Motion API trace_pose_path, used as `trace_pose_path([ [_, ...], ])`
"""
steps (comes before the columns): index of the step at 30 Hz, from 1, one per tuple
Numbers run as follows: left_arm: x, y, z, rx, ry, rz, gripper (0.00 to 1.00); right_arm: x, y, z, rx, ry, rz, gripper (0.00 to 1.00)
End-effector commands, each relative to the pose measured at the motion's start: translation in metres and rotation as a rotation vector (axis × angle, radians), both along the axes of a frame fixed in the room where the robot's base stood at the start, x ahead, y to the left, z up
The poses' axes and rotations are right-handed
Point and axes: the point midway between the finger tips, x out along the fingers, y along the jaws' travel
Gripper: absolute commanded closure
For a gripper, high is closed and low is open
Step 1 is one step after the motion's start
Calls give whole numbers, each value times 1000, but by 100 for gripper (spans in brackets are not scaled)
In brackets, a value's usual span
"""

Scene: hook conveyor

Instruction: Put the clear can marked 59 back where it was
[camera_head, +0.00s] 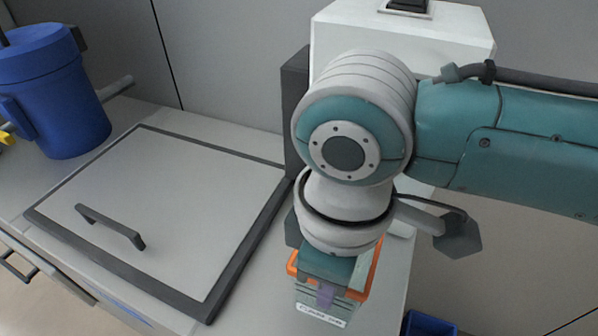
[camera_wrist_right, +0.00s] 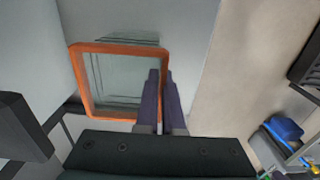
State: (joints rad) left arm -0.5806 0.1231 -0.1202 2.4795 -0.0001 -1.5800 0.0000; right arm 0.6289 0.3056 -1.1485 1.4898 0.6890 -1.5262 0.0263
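A clear, boxy can with an orange rim (camera_head: 362,280) is at the front right end of the grey counter, partly hidden under my right wrist. It has a white label (camera_head: 321,315) low on its front, too small to read. In the right wrist view I look down into the can (camera_wrist_right: 110,85), and it looks empty. My right gripper (camera_head: 326,292) points down at the can's front side. In the right wrist view its purple fingers (camera_wrist_right: 160,73) are close together, with the rim's side running between them. I cannot tell whether the can rests on the counter. My left gripper is not in view.
A grey, dark-framed panel with a black handle (camera_head: 110,226) covers the counter's left part. A blue lidded bucket (camera_head: 52,90) stands at the back left. A white box-shaped unit (camera_head: 400,35) stands behind my right arm. A blue bin (camera_head: 428,324) is low at the right.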

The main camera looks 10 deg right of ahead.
Motion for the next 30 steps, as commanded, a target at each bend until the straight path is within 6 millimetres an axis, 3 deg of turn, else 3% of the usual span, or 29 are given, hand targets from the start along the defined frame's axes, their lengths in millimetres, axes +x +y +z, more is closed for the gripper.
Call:
trace_pose_path([
  [1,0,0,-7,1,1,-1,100,2,-1,-4,0,-4,-1,100],
  [11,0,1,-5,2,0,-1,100,1,-1,-3,1,-1,-1,100],
  [20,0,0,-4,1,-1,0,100,1,-1,-3,1,-1,-1,65],
  [30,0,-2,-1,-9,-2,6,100,1,-1,4,2,-1,-1,65],
])
